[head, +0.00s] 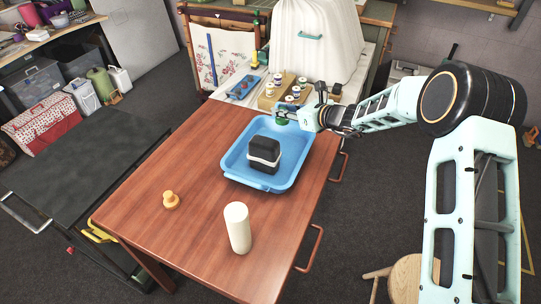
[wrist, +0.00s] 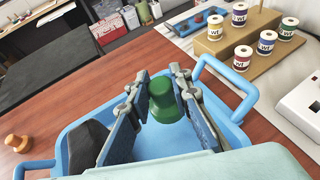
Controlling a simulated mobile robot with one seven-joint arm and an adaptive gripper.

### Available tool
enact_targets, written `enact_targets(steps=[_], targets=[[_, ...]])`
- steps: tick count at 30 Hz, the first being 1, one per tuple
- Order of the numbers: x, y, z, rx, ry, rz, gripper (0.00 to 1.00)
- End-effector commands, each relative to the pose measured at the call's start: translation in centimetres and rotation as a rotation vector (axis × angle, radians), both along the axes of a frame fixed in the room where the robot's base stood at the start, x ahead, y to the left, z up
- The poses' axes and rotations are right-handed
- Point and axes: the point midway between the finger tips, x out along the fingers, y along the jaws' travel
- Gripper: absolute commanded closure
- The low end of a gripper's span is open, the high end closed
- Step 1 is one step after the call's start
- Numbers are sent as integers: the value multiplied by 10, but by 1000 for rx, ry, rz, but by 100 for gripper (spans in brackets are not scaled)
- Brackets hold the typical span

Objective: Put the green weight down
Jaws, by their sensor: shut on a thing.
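The green weight (wrist: 163,101) is between the two fingers of my gripper (wrist: 158,108) in the wrist view. My gripper is shut on it and holds it over the far end of the blue tray (wrist: 185,142). In the head view my gripper (head: 292,116) is at the tray's far right corner, and only a small part of the green weight (head: 281,122) shows. The blue tray (head: 235,172) lies on the wooden table. Whether the weight touches the tray is hard to tell.
A black and white block (head: 264,153) sits in the tray. An orange weight (head: 171,200) and a white cylinder (head: 238,228) stand on the wooden table (head: 190,235). Thread spools (wrist: 240,14) stand on a wooden rack behind.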

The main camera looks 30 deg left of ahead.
Motion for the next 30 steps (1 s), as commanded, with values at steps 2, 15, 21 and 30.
enact_targets(steps=[2,15,21,30], targets=[[-3,7,-3,0,0,4,100],[-3,11,-64,1,-1,7,100],[-4,11,-86,0,2,7,100],[-3,10,-102,1,-2,6,100]])
